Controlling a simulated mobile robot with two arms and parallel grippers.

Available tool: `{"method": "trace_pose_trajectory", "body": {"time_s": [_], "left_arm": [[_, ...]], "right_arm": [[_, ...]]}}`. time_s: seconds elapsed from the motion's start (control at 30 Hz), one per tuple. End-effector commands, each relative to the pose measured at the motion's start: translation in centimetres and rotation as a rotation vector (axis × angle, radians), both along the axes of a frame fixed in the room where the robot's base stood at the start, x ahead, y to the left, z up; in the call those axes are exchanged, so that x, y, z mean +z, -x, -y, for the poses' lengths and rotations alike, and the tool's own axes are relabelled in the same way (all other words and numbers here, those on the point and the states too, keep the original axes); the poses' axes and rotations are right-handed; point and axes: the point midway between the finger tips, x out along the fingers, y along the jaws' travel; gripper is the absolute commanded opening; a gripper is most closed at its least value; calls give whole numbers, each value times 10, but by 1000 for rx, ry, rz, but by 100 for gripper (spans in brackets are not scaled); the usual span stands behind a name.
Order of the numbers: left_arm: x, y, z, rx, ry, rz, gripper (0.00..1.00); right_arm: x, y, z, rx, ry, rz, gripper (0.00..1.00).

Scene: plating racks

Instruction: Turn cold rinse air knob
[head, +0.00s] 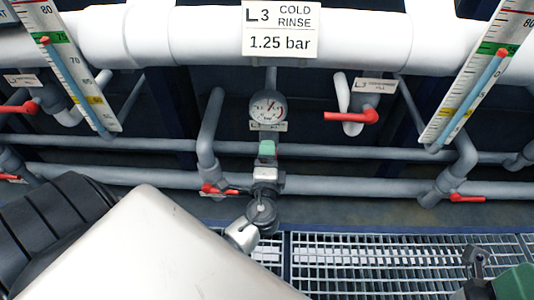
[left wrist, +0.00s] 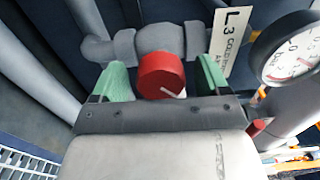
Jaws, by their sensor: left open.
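The cold rinse air knob (left wrist: 160,75) is a round red knob with a white pointer line, on a grey valve body in the left wrist view. My left gripper (left wrist: 164,80) is open, with one green fingertip on each side of the knob; I cannot tell whether they touch it. A tag reading "L3 COLD RINSE" (left wrist: 231,40) hangs beside the valve.
A sign (head: 281,29) reads "L3 COLD RINSE 1.25 bar" on the white pipe (head: 200,38). Red lever handles (head: 352,116) and grey pipes (head: 100,143) surround the gauge. Slanted level scales (head: 470,85) stand on both sides. Metal grating (head: 390,250) lies below.

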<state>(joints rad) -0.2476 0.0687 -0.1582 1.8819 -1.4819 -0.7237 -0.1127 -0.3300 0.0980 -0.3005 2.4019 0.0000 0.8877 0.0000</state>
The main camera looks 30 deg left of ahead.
Motion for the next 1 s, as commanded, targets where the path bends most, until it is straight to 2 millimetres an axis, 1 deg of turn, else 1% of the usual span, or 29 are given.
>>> {"method": "trace_pose_trajectory", "body": {"time_s": [0.3, 0.5, 0.7, 1.0], "left_arm": [[-1, 53, 32, -2, 2, -7, 76], [-1, 78, 48, -2, 0, -5, 76], [0, 87, 53, -1, 1, -2, 76], [0, 87, 53, -1, 1, -2, 76]], "right_arm": [[3, 2, 0, 0, -1, -6, 44], [2, 2, 0, 0, -1, -18, 44], [2, 2, 0, 0, 0, -20, 44], [3, 2, 0, 0, 0, -16, 44]]}}
